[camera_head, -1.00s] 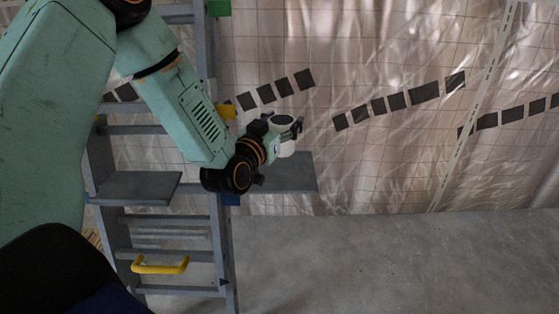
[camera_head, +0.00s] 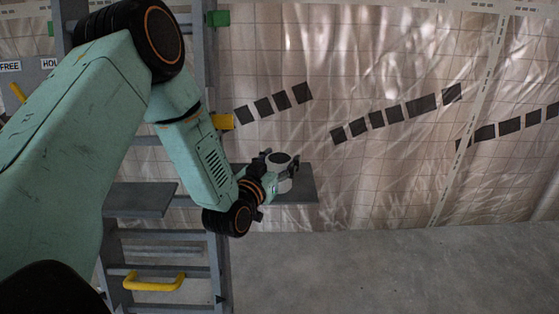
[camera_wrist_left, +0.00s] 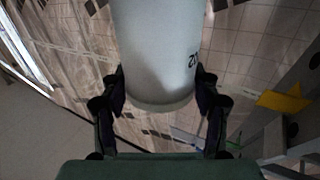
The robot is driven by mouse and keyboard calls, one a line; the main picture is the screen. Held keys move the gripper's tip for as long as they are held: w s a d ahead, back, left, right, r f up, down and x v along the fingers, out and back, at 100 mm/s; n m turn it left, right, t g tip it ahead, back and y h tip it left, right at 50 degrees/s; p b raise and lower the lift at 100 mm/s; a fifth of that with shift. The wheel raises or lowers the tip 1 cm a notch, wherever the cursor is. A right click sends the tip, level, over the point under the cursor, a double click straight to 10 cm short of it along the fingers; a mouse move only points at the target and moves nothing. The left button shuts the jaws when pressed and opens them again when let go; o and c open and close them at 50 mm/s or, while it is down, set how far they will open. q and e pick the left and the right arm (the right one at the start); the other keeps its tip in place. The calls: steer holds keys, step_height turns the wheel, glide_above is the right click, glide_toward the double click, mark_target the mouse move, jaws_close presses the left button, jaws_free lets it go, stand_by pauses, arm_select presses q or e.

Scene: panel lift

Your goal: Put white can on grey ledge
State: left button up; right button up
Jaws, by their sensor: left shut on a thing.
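The white can (camera_head: 284,172) is held by my left gripper (camera_head: 279,166) in the head view, in front of the grey ledge. In the left wrist view the can (camera_wrist_left: 155,50) fills the top middle, with dark lettering on its side. The fingers of my left gripper (camera_wrist_left: 160,95) press on it from both sides. The grey ledge (camera_head: 300,186) sticks out to the right of the ladder-like frame. The can overlaps it in the head view; I cannot tell whether they touch. My right gripper is not in view.
A grey ladder-like frame (camera_head: 206,100) stands behind my left arm. It bears a second grey shelf (camera_head: 140,198) at left, a yellow handle (camera_head: 153,283) and a yellow block (camera_head: 222,122). Open floor (camera_head: 400,270) lies at right, before a sheeted wall.

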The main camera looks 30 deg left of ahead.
arm_select(q)
steer(key=o, duration=1.4)
steer(key=shift+w+f, duration=0.1)
steer(key=shift+f, duration=0.1)
steer(key=shift+c, duration=0.2)
steer(key=shift+r, duration=0.1)
steer(key=shift+r, duration=0.25)
steer(key=s+p, duration=0.3)
steer(key=s, duration=0.9)
steer(key=shift+d+p, duration=0.35)
steer(key=shift+d, duration=0.1)
steer(key=shift+f, duration=0.1)
